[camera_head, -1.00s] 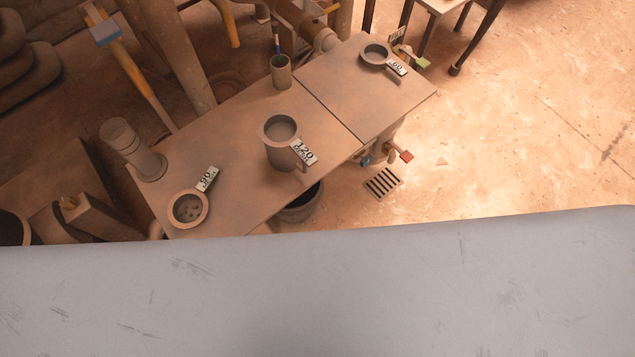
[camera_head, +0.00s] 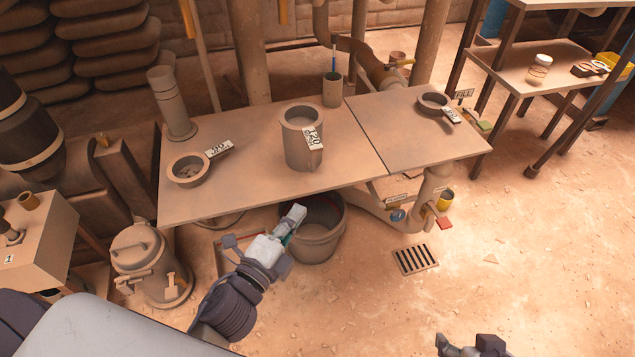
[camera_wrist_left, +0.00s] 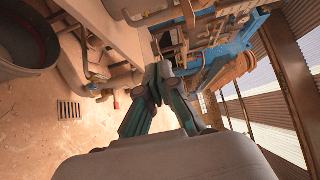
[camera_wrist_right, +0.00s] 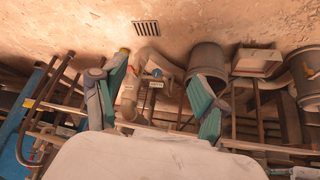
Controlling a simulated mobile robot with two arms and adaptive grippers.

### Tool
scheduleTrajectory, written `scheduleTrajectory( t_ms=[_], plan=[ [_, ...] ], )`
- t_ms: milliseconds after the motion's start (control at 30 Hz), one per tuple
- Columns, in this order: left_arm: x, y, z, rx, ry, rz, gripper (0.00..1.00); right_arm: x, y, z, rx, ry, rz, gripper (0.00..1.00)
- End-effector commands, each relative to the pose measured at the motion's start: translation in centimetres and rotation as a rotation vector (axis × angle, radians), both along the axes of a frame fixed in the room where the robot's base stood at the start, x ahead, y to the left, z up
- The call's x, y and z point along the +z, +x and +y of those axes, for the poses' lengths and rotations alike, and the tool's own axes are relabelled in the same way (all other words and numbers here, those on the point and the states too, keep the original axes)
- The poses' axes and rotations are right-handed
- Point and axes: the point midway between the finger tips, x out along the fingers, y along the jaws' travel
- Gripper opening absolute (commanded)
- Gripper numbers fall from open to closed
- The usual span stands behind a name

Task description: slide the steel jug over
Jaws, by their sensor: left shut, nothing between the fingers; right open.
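The jug (camera_head: 300,152), dusty grey-brown with a handle at its front right and a white tag reading 120, stands upright on the left part of the worktable (camera_head: 255,180). My left gripper (camera_head: 293,218) is shut and empty, in front of the table's front edge and short of the jug; its closed teal fingers show in the left wrist view (camera_wrist_left: 160,78). My right gripper (camera_head: 466,350) is at the bottom edge of the head view, far from the jug and mostly cut off. Its teal fingers are spread apart and empty in the right wrist view (camera_wrist_right: 158,95). Neither wrist view clearly shows the jug.
A tagged shallow pan (camera_head: 188,170) sits left of the jug, and another tagged pan (camera_head: 434,104) at the table's right. A cup with a blue-handled tool (camera_head: 332,90) stands behind. A bucket (camera_head: 318,240) is below the front edge. The tabletop between is bare.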

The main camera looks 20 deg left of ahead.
Motion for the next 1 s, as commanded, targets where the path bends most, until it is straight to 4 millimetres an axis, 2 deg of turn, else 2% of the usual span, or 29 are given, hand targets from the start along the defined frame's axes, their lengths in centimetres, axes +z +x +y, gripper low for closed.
scheduleTrajectory(
  t_ms=[200,433,500,700,1000],
  plan=[
    [0.2,4.3,-0.8,-0.002,0.001,-0.004,0.0,-0.1,-0.2,-0.1,-0.001,-0.003,0.014,0.72],
    [0.1,9.0,-1.7,0.0,-0.001,-0.002,0.0,0.3,0.9,0.3,0.004,0.01,-0.045,0.72],
    [0.0,10.0,-0.9,0.0,0.002,0.0,0.0,0.5,1.4,0.5,0.006,0.016,-0.073,0.72],
    [0.0,11.7,0.3,0.0,-0.002,0.002,0.0,1.1,2.5,0.9,0.01,0.03,-0.135,0.72],
    [0.0,12.1,0.6,0.0,-0.004,0.003,0.0,1.3,2.7,1.0,0.012,0.033,-0.151,0.72]
  ],
)
